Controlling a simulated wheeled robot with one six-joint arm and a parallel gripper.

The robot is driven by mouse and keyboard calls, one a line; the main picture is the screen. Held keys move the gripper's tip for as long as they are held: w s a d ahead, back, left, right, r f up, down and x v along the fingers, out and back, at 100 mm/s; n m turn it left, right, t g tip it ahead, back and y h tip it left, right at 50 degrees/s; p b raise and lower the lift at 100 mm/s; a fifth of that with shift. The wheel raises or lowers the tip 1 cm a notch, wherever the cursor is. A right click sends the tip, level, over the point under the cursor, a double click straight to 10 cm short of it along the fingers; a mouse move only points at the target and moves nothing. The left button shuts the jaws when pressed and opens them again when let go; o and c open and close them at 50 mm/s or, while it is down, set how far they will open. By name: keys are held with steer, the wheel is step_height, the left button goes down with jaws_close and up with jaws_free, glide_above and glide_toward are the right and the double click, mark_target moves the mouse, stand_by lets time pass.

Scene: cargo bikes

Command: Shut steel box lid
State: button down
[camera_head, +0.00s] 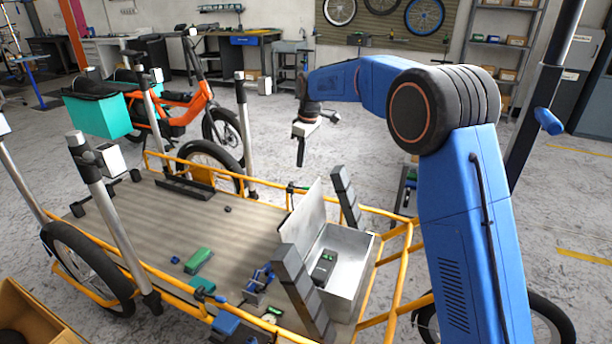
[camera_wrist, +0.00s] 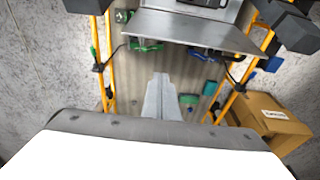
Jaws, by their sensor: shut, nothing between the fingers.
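The steel box (camera_head: 349,256) stands on the right end of the cargo bike's deck. Its lid (camera_head: 302,214) is open, raised along the box's left side and leaning slightly. A dark device with some green (camera_head: 323,267) lies inside the box. My gripper (camera_head: 300,163) is shut and empty, pointing down in the air beyond the box and apart from the lid. In the wrist view, my gripper's fingers (camera_wrist: 162,78) are together over the deck. The lid (camera_wrist: 195,30) shows above the fingertips, with part of the box (camera_wrist: 240,12) at the top edge.
Dark segmented posts (camera_head: 303,290) (camera_head: 346,198) stand on either side of the box. Orange rails (camera_head: 395,265) edge the deck (camera_head: 175,230). A green block (camera_head: 198,260) and several small blue and green items lie left of the box. A cardboard box (camera_wrist: 270,122) shows in the wrist view.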

step_height(320, 180, down, 10)
steer(key=a, duration=0.2)
steer(key=shift+s+d+r, duration=0.15)
steer(key=shift+d, duration=0.55)
steer(key=shift+s+d+r, duration=0.15)
steer(key=shift+d+r, duration=0.05)
steer(key=shift+d, duration=0.5)
steer(key=shift+s+d+r, duration=0.15)
steer(key=shift+d, duration=0.55)
steer(key=shift+d, duration=0.1)
steer(key=s+d+f+t+y, duration=0.1)
steer(key=s+d+f+y, duration=0.2)
steer(key=d, duration=0.7)
steer(key=s+d+f+t+y, duration=0.15)
steer(key=s+d+f, duration=0.3)
steer(key=d, duration=0.65)
steer(key=s+d+f, duration=0.2)
steer(key=d+f, duration=0.3)
steer(key=f, duration=0.7)
steer(key=shift+d+g, duration=0.2)
steer(key=shift+g, duration=0.25)
